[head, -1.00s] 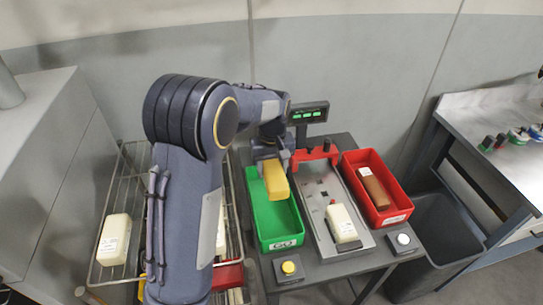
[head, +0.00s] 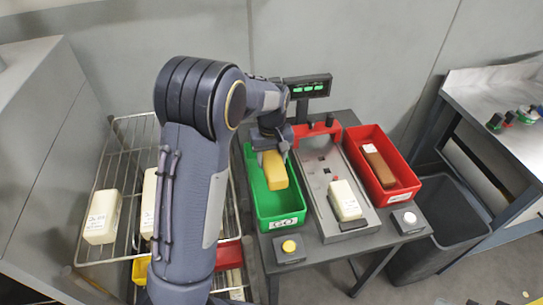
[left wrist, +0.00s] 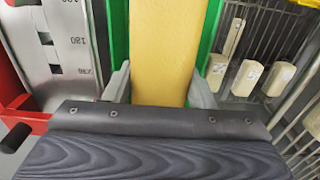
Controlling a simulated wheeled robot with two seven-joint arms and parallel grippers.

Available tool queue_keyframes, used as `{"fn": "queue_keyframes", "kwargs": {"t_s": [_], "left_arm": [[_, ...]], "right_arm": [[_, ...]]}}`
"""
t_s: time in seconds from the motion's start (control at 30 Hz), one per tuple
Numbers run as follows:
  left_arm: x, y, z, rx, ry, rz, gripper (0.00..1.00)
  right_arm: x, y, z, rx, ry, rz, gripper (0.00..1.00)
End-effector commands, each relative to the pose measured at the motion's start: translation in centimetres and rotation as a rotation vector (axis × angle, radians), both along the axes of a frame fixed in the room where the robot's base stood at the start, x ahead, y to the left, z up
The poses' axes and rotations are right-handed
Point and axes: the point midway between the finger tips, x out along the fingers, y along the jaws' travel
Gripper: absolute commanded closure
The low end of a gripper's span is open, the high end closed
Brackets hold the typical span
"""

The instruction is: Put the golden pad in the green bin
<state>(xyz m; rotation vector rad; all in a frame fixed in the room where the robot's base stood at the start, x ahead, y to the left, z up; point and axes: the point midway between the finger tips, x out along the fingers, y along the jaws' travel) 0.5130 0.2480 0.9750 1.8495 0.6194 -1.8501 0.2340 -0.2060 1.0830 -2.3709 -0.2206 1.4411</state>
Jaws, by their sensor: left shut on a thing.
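The golden pad (head: 274,170) is a yellow block held over the far part of the green bin (head: 291,214), which carries a GO label. My left gripper (head: 271,150) is shut on the pad's far end. In the left wrist view the pad (left wrist: 162,45) lies between the two gripper fingers (left wrist: 162,88), with green bin walls on both sides. I cannot tell whether the pad touches the bin floor. My right gripper is not in view.
A grey gauge plate (head: 322,185) with a cream block (head: 345,200) stands right of the green bin. Beyond it is a red bin (head: 405,185) holding a brown block (head: 378,165). A wire rack (head: 130,150) with cream blocks is at left.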

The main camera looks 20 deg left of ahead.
Motion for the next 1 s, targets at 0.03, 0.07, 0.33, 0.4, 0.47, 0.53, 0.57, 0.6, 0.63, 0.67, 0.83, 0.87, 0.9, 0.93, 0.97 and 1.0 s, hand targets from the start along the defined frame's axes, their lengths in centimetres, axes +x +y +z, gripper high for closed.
{"fn": "queue_keyframes", "kwargs": {"t_s": [0.03, 0.07, 0.33, 0.4, 0.47, 0.53, 0.57, 0.6, 0.63, 0.67, 0.83, 0.87, 0.9, 0.93, 0.97, 1.0], "left_arm": [[0.0, 0.0, -1.0, 0.000, 0.000, 0.000, 0.73], [0.0, 0.0, -1.2, 0.000, 0.000, 0.000, 0.73], [0.0, 0.0, -3.9, 0.000, 0.000, 0.000, 0.73], [0.0, 0.0, -4.6, 0.000, 0.000, 0.000, 0.73], [0.0, 0.0, -5.2, -0.001, 0.001, 0.000, 0.73], [0.0, 0.0, -5.9, 0.000, 0.000, 0.000, 0.73], [0.0, 0.0, -6.2, 0.000, 0.000, 0.000, 0.73], [0.0, 0.0, -6.5, 0.000, 0.000, 0.000, 0.73], [0.0, 0.0, -6.7, 0.000, 0.000, 0.000, 0.73], [0.0, 0.0, -6.9, 0.000, 0.000, 0.001, 0.73], [0.0, 0.0, -7.5, 0.000, 0.000, 0.001, 0.73], [0.0, 0.0, -7.6, 0.000, 0.000, 0.001, 0.73], [0.0, 0.0, -7.6, 0.000, 0.000, 0.000, 0.73], [0.0, 0.0, -7.6, 0.000, 0.000, 0.000, 0.73], [0.0, 0.0, -7.6, 0.000, 0.000, 0.000, 0.73], [0.0, 0.0, -7.5, 0.000, 0.000, 0.000, 0.73]], "right_arm": [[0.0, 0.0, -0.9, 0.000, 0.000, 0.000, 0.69], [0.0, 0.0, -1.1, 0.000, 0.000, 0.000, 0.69], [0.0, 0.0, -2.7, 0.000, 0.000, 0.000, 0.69], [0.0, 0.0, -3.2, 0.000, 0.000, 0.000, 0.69], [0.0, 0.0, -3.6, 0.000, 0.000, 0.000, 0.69], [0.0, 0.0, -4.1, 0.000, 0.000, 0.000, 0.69], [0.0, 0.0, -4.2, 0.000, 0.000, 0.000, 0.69], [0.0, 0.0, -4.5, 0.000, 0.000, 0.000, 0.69], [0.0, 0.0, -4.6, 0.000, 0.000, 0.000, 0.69], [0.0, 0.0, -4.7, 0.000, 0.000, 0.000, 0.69], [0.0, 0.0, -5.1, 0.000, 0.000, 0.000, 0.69], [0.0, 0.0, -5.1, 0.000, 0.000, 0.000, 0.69], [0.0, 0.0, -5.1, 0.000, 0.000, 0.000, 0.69], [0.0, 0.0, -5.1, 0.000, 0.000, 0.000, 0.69], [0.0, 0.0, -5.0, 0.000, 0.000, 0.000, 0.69], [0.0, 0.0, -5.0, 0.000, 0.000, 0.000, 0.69]]}}
